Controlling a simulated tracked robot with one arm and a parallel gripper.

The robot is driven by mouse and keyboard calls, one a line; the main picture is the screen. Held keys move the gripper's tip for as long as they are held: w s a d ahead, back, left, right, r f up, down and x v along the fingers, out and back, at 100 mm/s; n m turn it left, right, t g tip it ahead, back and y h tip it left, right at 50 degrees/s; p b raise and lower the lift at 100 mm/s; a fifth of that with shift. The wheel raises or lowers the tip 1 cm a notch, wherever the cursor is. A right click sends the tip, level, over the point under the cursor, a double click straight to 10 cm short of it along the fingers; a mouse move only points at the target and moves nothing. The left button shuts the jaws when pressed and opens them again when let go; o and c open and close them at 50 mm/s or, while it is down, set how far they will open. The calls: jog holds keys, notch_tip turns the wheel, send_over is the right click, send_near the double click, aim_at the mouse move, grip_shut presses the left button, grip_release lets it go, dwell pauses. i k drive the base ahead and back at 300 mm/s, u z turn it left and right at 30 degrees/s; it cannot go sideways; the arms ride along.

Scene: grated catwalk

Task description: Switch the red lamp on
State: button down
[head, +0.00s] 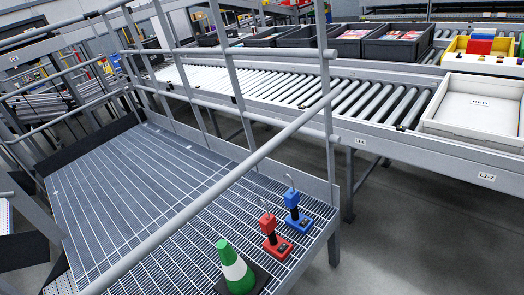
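A red lamp (268,226) stands upright on the catwalk grating near its right end. It has a red base with a dark panel, a dark stem, a red head and a thin hook on top. I cannot tell whether it is lit. A similar blue lamp (292,203) stands just behind it and to the right. My gripper does not show in the head view, so its place relative to the lamps is hidden.
A green and white cone (236,268) on a dark base stands left of the red lamp. A grey handrail (215,188) crosses diagonally in front of the grating (150,190). A roller conveyor (370,103) with bins runs behind. Open grating lies to the left.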

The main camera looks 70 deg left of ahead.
aim_at(283, 247)
jog(key=u, duration=0.25)
jog(key=i, duration=0.65)
jog(key=u, duration=0.45)
jog(key=k, duration=0.85)
jog(key=u, duration=0.2)
jog(key=i, duration=0.85)
jog(key=z, duration=0.1)
